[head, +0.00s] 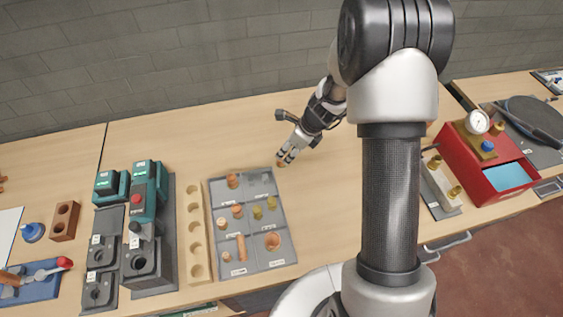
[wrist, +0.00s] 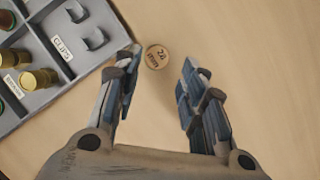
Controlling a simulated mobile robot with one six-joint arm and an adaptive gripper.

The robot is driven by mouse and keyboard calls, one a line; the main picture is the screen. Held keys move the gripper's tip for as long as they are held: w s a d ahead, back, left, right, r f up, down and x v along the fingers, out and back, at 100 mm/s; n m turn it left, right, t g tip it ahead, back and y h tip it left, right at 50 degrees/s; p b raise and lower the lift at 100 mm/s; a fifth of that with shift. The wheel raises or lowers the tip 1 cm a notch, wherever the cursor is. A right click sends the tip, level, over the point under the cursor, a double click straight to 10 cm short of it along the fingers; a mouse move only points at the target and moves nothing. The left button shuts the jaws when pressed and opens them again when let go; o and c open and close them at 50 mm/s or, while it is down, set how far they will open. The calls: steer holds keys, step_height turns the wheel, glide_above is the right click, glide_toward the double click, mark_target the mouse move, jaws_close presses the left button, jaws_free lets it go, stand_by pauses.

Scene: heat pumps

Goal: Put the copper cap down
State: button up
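The copper cap (wrist: 157,56) is a small round disc with a printed marking on its top. In the wrist view it is on the bare wooden table just beyond the tray's edge. My gripper (wrist: 161,66) is open, with its two fingers spread apart. The cap shows in the gap between the fingertips, nearer the left finger, with clear space to the right finger. In the head view my gripper (head: 286,156) is low over the table beside the tray's upper right corner. The cap is hard to make out there.
The grey compartment tray (head: 205,210) holds several copper and brass fittings; its clips compartment is closest in the wrist view. A wooden block with holes (head: 195,240) and green tools (head: 145,185) stand left. A red box with a gauge (head: 475,165) stands right. Table around my gripper is clear.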

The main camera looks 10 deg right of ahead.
mark_target(283, 159)
steer(key=b+x, duration=0.2)
steer(key=x, duration=0.3)
steer(key=shift+s+a+f, duration=0.1)
steer(key=shift+a+f, duration=0.05)
steer(key=shift+f, duration=0.1)
steer(key=shift+r, duration=0.1)
steer(key=shift+c, duration=0.3)
steer(key=c, duration=0.6)
steer(key=shift+r, duration=0.15)
steer(key=shift+c, duration=0.2)
